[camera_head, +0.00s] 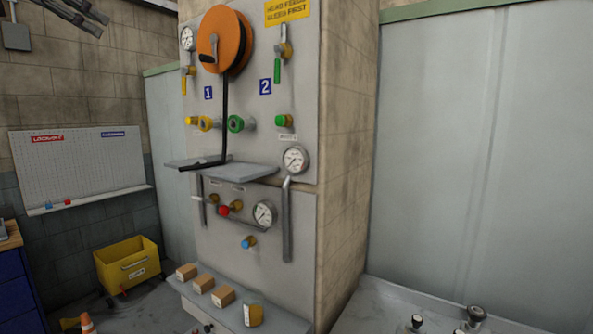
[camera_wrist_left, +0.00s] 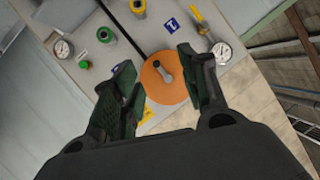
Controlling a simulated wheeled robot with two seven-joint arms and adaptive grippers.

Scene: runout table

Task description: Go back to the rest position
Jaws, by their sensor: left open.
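My right gripper is in neither view.
The panel carries gauges (camera_head: 294,159), valves and a small shelf (camera_head: 240,172). Small boxes (camera_head: 223,296) stand on a lower ledge. A pegboard (camera_head: 75,165) hangs on the left wall.

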